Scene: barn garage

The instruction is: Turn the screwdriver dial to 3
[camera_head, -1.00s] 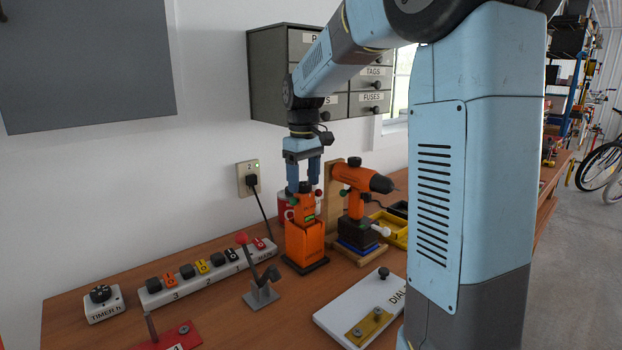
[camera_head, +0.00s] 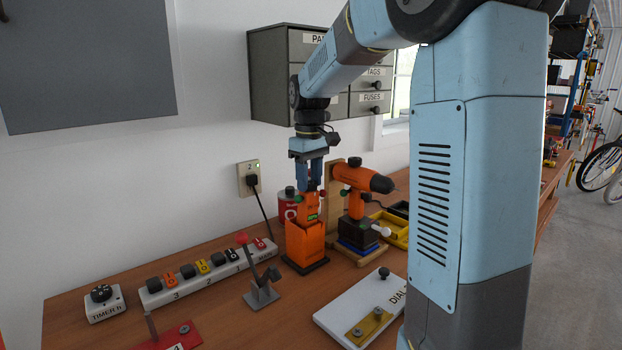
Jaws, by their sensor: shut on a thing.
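The orange screwdriver (camera_head: 305,235) stands upright in its holder on the workbench. A small green display or mark shows on its upper body. My gripper (camera_head: 313,184) points down over its top and is shut on the dial there. The dial is mostly hidden by the fingers, and its setting cannot be read. A small green knob shows at the left of the screwdriver's top and a red one at the right.
An orange drill (camera_head: 362,178) on a wooden stand is close at the right. A red can (camera_head: 285,207) stands behind. A power strip (camera_head: 205,272), a grey lever stand (camera_head: 262,292) and a white dial board (camera_head: 362,308) lie in front. Grey drawers (camera_head: 280,75) hang above.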

